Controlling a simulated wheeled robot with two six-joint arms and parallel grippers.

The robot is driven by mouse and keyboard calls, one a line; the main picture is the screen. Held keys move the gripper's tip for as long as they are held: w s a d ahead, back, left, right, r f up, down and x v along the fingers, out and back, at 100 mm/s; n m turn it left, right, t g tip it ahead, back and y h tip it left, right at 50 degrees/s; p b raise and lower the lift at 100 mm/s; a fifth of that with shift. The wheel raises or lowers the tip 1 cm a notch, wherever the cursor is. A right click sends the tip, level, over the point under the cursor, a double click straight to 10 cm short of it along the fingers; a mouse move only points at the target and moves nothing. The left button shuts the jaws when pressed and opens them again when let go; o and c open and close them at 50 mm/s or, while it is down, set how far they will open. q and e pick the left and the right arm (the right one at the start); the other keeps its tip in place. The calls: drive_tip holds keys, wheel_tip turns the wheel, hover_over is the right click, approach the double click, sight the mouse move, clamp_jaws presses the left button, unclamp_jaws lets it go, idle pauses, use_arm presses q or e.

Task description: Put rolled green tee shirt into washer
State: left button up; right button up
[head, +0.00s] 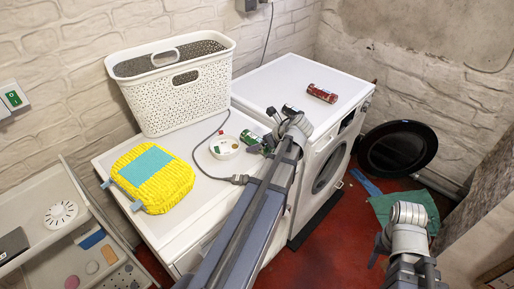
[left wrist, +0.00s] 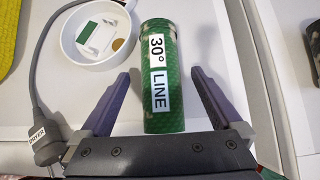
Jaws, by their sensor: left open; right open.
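The rolled green tee shirt (head: 249,137), a green cylinder, lies on the left white machine's top. In the left wrist view the roll (left wrist: 163,110) carries white labels reading "30°" and "LINE". My left gripper (head: 263,145) is open at it. In the wrist view its fingers (left wrist: 160,76) stand on either side of the roll, with gaps visible. The washer (head: 290,80) is the right white machine, with a round front door (head: 329,168); I cannot tell whether it is open. My right gripper (head: 379,247) is low at the right, open and partly hidden.
A red roll (head: 322,93) lies on the washer. A white basket (head: 180,92), a yellow folded cloth (head: 158,190) and a round white dish (head: 224,147) share the left machine; a grey cable (left wrist: 32,70) runs beside the dish. A black round tub (head: 398,148) leans by the wall.

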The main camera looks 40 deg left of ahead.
sight(259, 139)
use_arm(q)
drive_tip(key=shift+a+f, duration=0.25)
drive_tip(key=shift+f, duration=0.1)
drive_tip(key=shift+r, duration=0.1)
clamp_jaws()
idle(0.5)
wheel_tip(259, 139, up, 10)
drive_tip(key=p, duration=1)
